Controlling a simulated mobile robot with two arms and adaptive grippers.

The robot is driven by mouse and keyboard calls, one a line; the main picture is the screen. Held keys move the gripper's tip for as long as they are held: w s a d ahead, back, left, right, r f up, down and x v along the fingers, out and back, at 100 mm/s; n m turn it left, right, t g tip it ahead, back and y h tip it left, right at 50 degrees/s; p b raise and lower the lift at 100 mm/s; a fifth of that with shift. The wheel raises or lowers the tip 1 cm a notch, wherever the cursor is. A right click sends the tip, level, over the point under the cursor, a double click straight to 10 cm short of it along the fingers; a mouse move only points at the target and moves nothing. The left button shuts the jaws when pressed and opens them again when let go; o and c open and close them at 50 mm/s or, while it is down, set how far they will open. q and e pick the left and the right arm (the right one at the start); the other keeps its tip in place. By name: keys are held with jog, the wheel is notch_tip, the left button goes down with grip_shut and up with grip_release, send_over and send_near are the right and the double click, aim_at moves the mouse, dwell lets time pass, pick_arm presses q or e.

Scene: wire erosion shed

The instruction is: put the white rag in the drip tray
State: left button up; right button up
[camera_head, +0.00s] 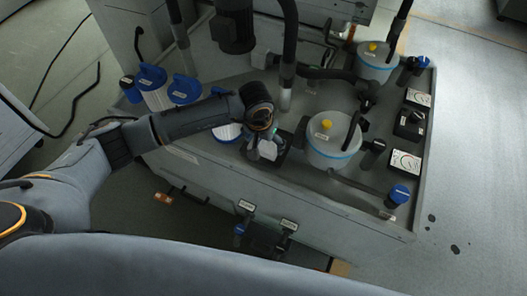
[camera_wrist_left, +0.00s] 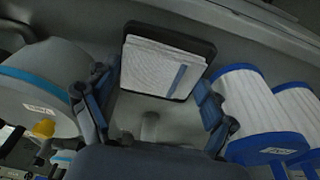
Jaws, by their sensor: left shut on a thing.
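The white rag (camera_wrist_left: 162,64) is a folded, ribbed white cloth with a blue stripe. In the left wrist view it lies within the outline of a black-rimmed tray (camera_wrist_left: 180,27), which I take to be the drip tray. In the head view the rag (camera_head: 267,149) shows as a pale patch at my left gripper (camera_head: 262,138), over the dark tray (camera_head: 284,153). Whether the rag touches the tray floor I cannot tell. My right gripper is not in view.
A lidded white container (camera_head: 333,140) with a yellow knob stands close right of the gripper, and another (camera_head: 376,62) stands farther back. Blue-capped pleated filters (camera_head: 152,88) stand left. Black hoses (camera_head: 330,75) cross behind. Gauges (camera_head: 405,161) line the right edge.

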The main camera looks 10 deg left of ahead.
aim_at(263, 147)
pick_arm(q)
jog(key=shift+w+a+f+b, duration=0.25)
jog(key=shift+w+f+b, duration=0.35)
jog(key=shift+f, duration=0.4)
jog(key=f, duration=0.1)
jog(key=f+b, duration=0.1)
jog(key=f, duration=0.1)
jog(key=shift+w+f, duration=0.2)
jog(key=shift+w, duration=0.1)
jog(key=shift+w+a+f, duration=0.1)
jog(key=shift+f, duration=0.05)
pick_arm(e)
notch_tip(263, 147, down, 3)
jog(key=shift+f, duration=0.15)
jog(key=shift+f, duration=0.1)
pick_arm(q)
jog(key=shift+f+b, duration=0.1)
jog(key=shift+b, duration=0.3)
jog(key=o, duration=1.3)
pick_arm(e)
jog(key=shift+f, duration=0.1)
